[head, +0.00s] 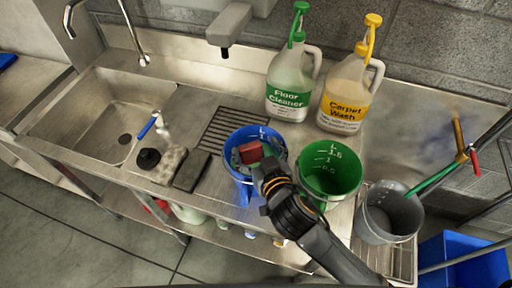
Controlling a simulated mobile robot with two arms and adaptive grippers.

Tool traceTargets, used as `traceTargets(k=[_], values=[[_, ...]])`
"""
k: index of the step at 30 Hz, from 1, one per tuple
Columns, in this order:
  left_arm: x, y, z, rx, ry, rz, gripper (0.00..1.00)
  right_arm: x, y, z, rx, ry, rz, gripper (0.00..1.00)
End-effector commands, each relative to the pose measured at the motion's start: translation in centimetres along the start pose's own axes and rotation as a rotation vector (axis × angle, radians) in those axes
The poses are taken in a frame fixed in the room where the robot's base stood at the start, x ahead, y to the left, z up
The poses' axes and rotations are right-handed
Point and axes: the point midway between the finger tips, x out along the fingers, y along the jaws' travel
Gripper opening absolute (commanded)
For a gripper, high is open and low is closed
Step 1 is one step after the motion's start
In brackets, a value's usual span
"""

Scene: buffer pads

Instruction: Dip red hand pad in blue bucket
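The blue bucket (243,136) stands on the steel counter near its front edge. The red hand pad (251,151) shows inside the bucket's mouth, at the tip of my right gripper (257,160). My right gripper reaches in over the bucket's front right rim from the lower right and appears shut on the red pad. The wrist hides part of the bucket's rim and inside. How deep the pad sits is hard to tell. My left gripper is not in view.
A green bucket (345,184) stands close on the right, a grey bucket (400,228) beyond it. Floor Cleaner (290,92) and Carpet Wash (344,100) jugs stand behind.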

Motion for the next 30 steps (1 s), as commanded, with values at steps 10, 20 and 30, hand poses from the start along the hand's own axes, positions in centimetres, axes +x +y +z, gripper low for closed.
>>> traceTargets(k=[10,20,30], values=[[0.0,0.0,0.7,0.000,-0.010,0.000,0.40,-1.0,0.0,0.1,0.001,-0.001,-0.001,0.84],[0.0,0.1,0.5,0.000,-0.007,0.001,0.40,-7.8,0.0,0.1,0.003,-0.003,-0.001,0.84],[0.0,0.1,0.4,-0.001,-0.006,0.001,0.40,-11.8,0.0,0.0,0.000,-0.001,0.001,0.84]])
